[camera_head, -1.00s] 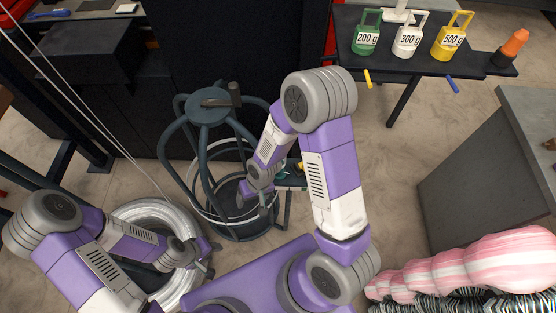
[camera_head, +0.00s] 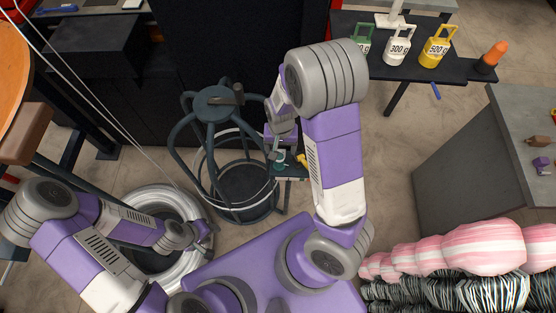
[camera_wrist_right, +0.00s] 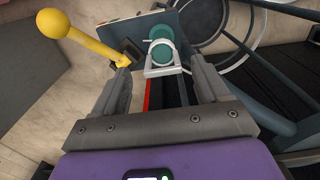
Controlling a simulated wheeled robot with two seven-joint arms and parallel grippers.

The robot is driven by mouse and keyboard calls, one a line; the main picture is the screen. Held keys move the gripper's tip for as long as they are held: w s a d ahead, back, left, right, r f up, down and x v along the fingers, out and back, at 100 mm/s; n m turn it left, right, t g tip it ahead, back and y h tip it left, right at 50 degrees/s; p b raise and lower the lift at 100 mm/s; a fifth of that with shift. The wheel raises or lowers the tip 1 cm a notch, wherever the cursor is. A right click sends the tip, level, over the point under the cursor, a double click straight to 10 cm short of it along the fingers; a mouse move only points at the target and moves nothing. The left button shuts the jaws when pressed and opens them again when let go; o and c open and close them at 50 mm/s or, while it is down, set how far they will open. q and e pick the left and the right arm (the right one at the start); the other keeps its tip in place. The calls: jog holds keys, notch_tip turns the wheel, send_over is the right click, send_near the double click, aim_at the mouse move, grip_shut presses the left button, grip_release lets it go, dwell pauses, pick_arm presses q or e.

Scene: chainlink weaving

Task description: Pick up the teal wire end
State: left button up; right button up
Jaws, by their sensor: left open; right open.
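A teal rounded piece (camera_wrist_right: 162,54), probably the teal wire end, sits in a pale bracket on a small dark platform in the right wrist view. It shows as a small teal spot in the head view (camera_head: 280,155). My right gripper (camera_wrist_right: 161,70) is open, its two fingers spread on either side of the bracket's line, with the teal piece just beyond the fingertips. Nothing is between the fingers. In the head view my right gripper (camera_head: 283,147) is over the small platform, partly hidden by my arm. My left gripper (camera_head: 208,236) is open beside the white wire coil.
A yellow ball-ended rod (camera_wrist_right: 88,40) stands close to the left finger in the wrist view. A dark round cage frame (camera_head: 214,104) stands left of the platform. The white wire coil (camera_head: 150,196) lies further left. Weights and a grey bench (camera_head: 455,150) are at the right.

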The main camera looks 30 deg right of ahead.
aim_at(280, 156)
notch_tip(280, 156, down, 6)
jog(key=shift+a+r+b, duration=0.15)
jog(key=shift+r+b, duration=0.05)
jog(key=shift+b, duration=0.4)
jog(key=c, duration=1.2)
